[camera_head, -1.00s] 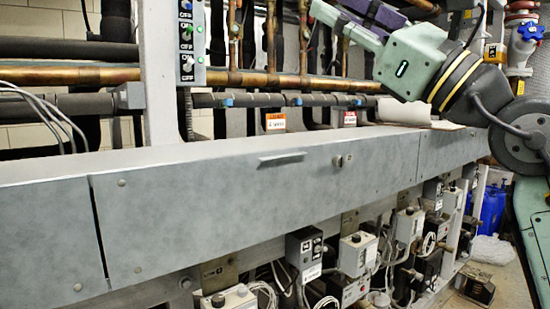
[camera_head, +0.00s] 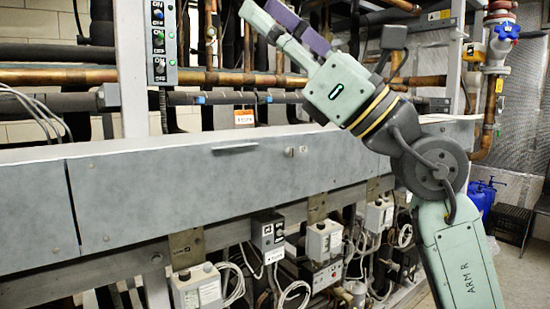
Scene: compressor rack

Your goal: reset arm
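My gripper (camera_head: 262,10) is at the top middle of the head view, in front of the pipes and above the grey ledge. It points up and to the left. One finger is pale green and the other purple. They run side by side with a gap between them, and I see nothing held. The purple finger's tip is at or past the top edge of the picture. My arm comes up from the lower right, bends at a dark round joint and leads to the green wrist.
The long grey panel (camera_head: 220,190) of the rack runs across the view below my gripper. A switch strip (camera_head: 160,42) is on a post at left. Copper pipes (camera_head: 60,76) run behind. Control boxes (camera_head: 324,241) and cables hang below. A blue-handled valve (camera_head: 508,30) and blue containers (camera_head: 481,199) are at right.

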